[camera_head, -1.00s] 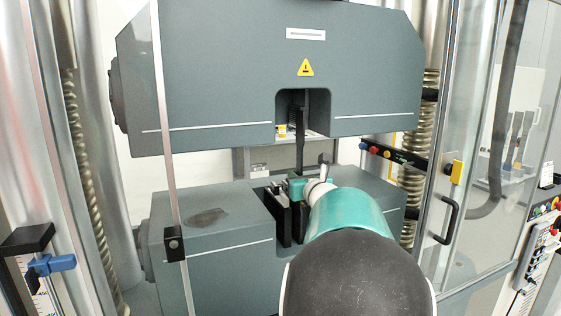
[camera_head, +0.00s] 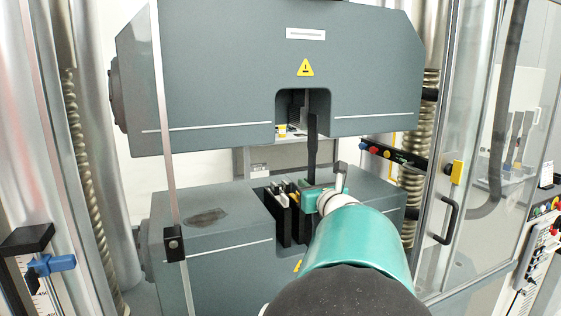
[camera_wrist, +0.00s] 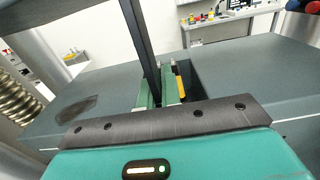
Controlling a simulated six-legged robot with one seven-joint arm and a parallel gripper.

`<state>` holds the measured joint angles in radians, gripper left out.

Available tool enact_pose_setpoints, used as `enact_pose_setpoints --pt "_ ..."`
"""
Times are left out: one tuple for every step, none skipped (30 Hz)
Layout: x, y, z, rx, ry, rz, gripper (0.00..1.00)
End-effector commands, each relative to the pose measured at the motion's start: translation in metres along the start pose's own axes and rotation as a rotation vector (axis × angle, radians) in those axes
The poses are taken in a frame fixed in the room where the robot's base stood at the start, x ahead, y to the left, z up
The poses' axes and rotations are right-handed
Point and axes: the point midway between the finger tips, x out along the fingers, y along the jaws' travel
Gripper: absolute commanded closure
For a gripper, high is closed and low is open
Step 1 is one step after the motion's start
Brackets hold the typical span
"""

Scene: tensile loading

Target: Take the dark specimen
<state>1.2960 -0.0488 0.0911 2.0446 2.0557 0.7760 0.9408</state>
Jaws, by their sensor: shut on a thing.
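The dark specimen (camera_head: 312,145) is a long, narrow, upright bar. My gripper (camera_head: 318,193) is shut on its lower part, just right of the lower clamp's jaws (camera_head: 284,212). The specimen's upper end stands in front of the notch in the upper crosshead (camera_head: 230,70). In the wrist view the specimen (camera_wrist: 140,42) runs down, slightly tilted, between the green fingers of my gripper (camera_wrist: 157,92). Its lower end is hidden by my gripper and wrist.
The lower grey block (camera_head: 225,235) has an open slot around its jaws. A thin upright bar (camera_head: 168,150) stands at the left. A glass door with a black handle (camera_head: 447,220) is at the right. More dark strips (camera_head: 516,135) stand behind the glass.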

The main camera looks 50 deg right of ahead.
Motion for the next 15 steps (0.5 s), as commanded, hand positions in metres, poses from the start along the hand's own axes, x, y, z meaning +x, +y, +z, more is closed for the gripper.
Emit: enact_pose_setpoints --pt "-0.004 0.0 0.002 -0.002 -0.003 0.0 1.0" --pt "-0.006 0.0 0.002 -0.002 -0.003 0.0 1.0" --pt "-0.008 0.0 0.001 -0.002 -0.002 0.0 1.0" --pt "-0.011 0.0 0.001 -0.002 -0.002 0.0 1.0" --pt "-0.013 0.0 0.002 -0.002 -0.003 0.001 1.0" --pt "-0.015 0.0 0.002 -0.003 -0.003 0.001 1.0" --pt "-0.017 0.001 0.002 -0.003 -0.003 0.001 1.0" --pt "-0.019 0.001 0.002 -0.003 -0.003 0.001 1.0" --pt "-0.022 0.0 0.002 -0.002 -0.003 0.001 1.0" --pt "-0.024 0.0 0.002 -0.002 -0.003 0.0 1.0" --pt "-0.026 0.0 0.001 -0.002 -0.002 0.0 1.0" --pt "-0.029 0.0 0.002 -0.002 -0.003 0.0 1.0" --pt "-0.031 0.0 0.002 -0.002 -0.003 0.0 1.0" --pt "-0.033 0.001 0.002 -0.003 -0.003 0.001 1.0" --pt "-0.035 0.001 0.002 -0.003 -0.003 0.001 1.0"
